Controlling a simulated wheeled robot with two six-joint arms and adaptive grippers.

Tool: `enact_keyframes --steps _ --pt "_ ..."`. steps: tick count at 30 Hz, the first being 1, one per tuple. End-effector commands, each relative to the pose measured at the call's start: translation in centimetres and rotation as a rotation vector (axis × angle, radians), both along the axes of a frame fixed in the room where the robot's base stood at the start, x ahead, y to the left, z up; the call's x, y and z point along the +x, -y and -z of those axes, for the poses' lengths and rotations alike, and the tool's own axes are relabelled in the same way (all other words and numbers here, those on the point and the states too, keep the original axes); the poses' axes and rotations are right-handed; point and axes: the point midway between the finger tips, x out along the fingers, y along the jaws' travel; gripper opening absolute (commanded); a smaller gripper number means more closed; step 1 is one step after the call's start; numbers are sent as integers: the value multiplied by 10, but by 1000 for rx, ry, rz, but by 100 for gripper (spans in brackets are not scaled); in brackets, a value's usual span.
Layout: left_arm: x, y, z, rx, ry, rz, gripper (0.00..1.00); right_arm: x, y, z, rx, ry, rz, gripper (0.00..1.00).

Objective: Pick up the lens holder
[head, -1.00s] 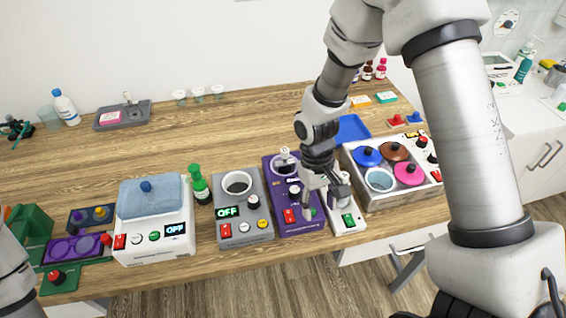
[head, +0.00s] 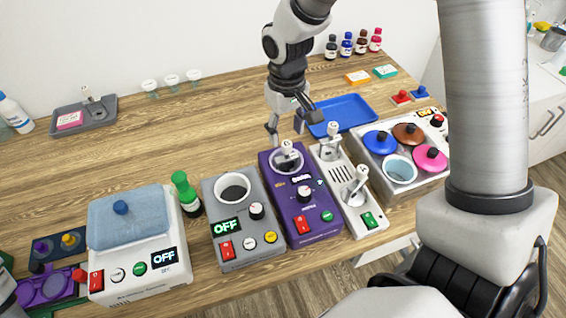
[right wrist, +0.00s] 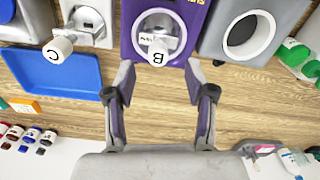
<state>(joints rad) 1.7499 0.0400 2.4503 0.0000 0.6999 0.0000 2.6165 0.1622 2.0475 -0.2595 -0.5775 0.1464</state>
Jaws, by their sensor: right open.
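A white-handled lens holder marked B (right wrist: 158,52) stands in the round well of a purple device (right wrist: 133,42) in the right wrist view. In the head view this holder (head: 287,149) shows upright in the well of the purple device (head: 303,213). My right gripper (head: 286,128) is open and empty, just behind and above this holder. In the right wrist view the fingertips (right wrist: 159,72) sit either side of the handle's near end, apart from it. My left gripper is out of view.
The white device (head: 341,176) stands right of the purple one, the grey device (head: 222,235) left of it. A blue tray (head: 352,108) lies behind. A steel bath (head: 376,166) with coloured lids is at right. Bare wood (head: 190,120) is open at the back.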

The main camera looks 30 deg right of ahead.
Motion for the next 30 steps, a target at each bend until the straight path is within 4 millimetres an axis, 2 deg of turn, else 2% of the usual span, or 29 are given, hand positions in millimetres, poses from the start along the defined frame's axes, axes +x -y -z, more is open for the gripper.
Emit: enact_keyframes --steps 7,10,17,18,20,22,30 --pt "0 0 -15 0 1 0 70 -1 2 37 1 -7 0 55" --pt "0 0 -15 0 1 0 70 -1 2 54 0 -5 0 55" --pt "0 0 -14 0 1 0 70 0 2 60 1 -1 1 55" --pt "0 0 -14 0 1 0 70 0 2 59 1 -1 1 48" --pt "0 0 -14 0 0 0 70 0 2 59 1 -1 1 26" --pt "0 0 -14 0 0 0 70 0 2 59 1 -1 1 1" --pt "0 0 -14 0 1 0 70 0 2 59 1 -1 1 0"
